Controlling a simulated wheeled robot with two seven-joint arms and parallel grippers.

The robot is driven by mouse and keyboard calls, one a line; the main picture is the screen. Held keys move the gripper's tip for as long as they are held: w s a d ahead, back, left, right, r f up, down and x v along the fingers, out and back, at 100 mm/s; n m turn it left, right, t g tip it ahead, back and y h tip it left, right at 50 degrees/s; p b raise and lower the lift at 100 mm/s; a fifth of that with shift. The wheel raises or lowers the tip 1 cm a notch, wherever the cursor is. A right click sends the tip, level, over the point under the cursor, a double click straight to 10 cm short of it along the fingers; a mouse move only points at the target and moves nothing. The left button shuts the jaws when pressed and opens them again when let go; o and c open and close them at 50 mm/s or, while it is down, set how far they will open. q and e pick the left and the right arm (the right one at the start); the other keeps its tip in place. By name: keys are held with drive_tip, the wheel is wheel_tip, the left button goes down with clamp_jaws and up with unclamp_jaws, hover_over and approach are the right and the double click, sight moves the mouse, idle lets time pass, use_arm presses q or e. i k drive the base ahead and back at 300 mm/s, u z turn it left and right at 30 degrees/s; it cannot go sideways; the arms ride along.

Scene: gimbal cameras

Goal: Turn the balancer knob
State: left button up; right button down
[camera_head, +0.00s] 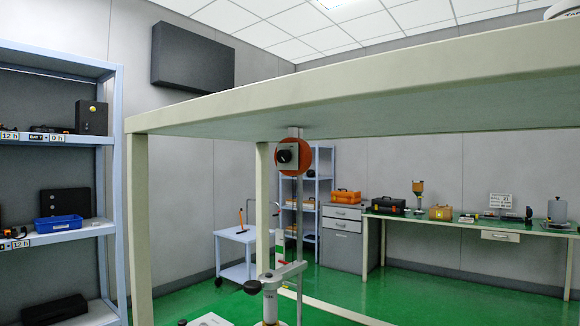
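A round orange housing (305,157) sits near the top of a thin grey upright post (299,215), just under the pale overhead slab. A square grey plate with a black knob (284,156) is on its face; I take this for the balancer knob. The knob faces left and toward me, and its turn angle is too small to read. Lower on the post a grey horizontal arm (287,273) joins a short cylinder, with another small black knob (252,287) at its left end. Neither of my grippers is in view, and nothing touches the orange housing.
A large cream table-like frame (400,95) spans the view overhead, with a leg (140,220) at left. A blue-grey shelf (60,145) stands far left. Behind are a small white cart (237,237), a drawer cabinet (342,232) and a long bench (470,228). Green floor shows between them.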

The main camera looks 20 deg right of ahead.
sight(284, 156)
drive_tip(key=z, duration=0.1)
drive_tip(key=k, duration=1)
drive_tip(key=u, duration=1.15)
drive_tip(key=i, duration=0.85)
drive_tip(key=z, duration=0.55)
drive_tip(key=i, duration=0.7)
drive_tip(key=z, duration=0.65)
